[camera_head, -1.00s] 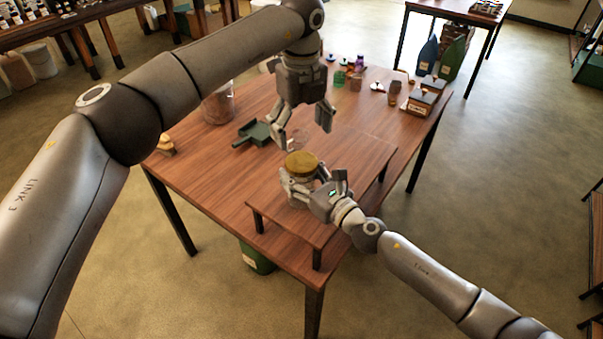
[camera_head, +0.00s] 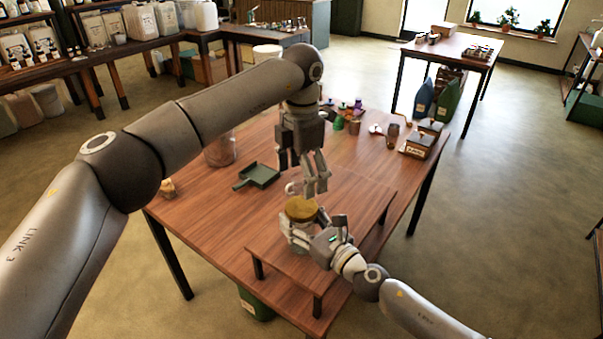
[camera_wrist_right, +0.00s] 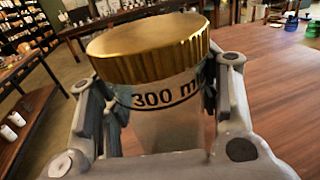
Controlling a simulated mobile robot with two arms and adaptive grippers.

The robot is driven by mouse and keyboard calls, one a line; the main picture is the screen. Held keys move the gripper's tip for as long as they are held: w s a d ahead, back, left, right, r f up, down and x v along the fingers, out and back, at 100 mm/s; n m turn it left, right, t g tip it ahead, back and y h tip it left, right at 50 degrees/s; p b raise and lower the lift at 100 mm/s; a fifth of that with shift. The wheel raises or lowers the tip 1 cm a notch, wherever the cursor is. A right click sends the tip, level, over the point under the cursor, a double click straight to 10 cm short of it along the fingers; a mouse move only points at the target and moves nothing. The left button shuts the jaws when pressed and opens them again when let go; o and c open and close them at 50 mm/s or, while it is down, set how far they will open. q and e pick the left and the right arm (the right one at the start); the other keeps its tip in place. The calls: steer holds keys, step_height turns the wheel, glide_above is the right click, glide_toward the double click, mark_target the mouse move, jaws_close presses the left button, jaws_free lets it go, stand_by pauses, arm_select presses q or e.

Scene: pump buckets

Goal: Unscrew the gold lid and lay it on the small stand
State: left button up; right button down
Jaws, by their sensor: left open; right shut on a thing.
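The gold lid (camera_head: 300,208) with a ribbed rim sits on a clear jar marked 300 ml. In the right wrist view the lid (camera_wrist_right: 150,48) is level on the jar (camera_wrist_right: 160,110). My right gripper (camera_head: 303,241) is shut on the jar's sides below the lid. My left gripper (camera_head: 302,178) is open and empty, pointing down just above the lid, apart from it. A low wooden raised board (camera_head: 352,200) stands on the table, with the jar at its left part. A small clear round thing (camera_head: 292,188) shows behind the lid, partly hidden by my left fingers; I cannot tell what it is.
A green dustpan-like tray (camera_head: 262,174) lies left of the raised board on the wooden table (camera_head: 215,215). A glass jar (camera_head: 221,150) stands at the table's back left. Several small jars and boxes (camera_head: 418,145) stand at the back right. The table's front left is clear.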

mark_target(302, 206)
arm_select(q)
steer(key=m, duration=0.6)
steer(key=shift+m, duration=0.4)
steer(key=m, duration=0.6)
steer(key=shift+m, duration=0.3)
steer(key=m, duration=0.6)
steer(key=shift+m, duration=0.4)
steer(key=m, duration=0.6)
steer(key=shift+m, duration=0.3)
steer(key=shift+f, duration=4.05)
